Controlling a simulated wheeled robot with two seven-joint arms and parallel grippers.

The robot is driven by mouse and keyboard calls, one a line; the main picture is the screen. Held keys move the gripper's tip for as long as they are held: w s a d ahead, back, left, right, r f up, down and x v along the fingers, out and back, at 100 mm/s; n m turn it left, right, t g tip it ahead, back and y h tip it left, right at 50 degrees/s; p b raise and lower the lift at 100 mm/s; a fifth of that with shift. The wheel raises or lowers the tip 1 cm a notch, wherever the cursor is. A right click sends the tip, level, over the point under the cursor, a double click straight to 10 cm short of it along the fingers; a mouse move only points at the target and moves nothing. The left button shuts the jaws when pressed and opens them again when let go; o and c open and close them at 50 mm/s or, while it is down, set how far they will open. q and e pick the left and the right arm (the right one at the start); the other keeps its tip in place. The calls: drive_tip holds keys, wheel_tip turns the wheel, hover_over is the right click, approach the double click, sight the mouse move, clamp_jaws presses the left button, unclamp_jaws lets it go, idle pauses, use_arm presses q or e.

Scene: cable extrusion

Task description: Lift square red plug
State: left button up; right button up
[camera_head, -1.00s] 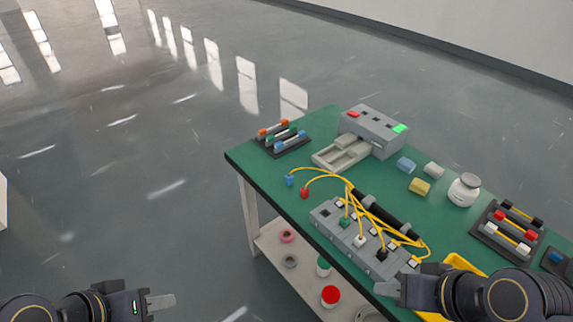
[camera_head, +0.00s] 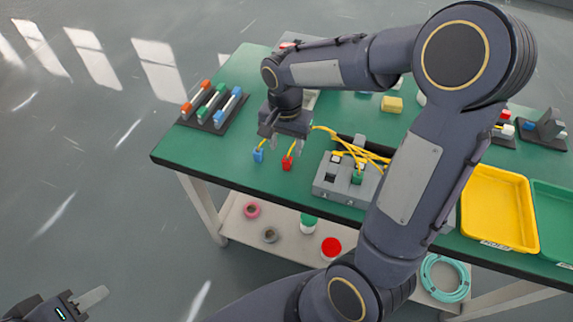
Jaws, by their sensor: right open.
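The square red plug (camera_head: 286,163) is on a yellow cable and sits at the left part of the green table (camera_head: 215,160). A blue plug (camera_head: 258,155) on another yellow cable is just left of it. My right gripper (camera_head: 283,146) is open above these two plugs, fingers pointing down, with one finger close to the red plug. I cannot tell whether it touches the plug. My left gripper (camera_head: 92,300) is low at the left, away from the table; its jaw opening is unclear.
A grey socket block (camera_head: 340,190) with yellow cables stands right of the plugs, partly hidden by my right arm. A rack (camera_head: 213,108) with coloured connectors is at the left. A yellow tray (camera_head: 498,210) and a green tray (camera_head: 552,215) are at the right.

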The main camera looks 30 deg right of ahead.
sight(287, 159)
drive_tip(key=f, duration=0.6)
drive_tip(key=shift+s+f, duration=0.15)
drive_tip(key=shift+s, duration=0.05)
drive_tip(key=shift+c, duration=0.5)
clamp_jaws()
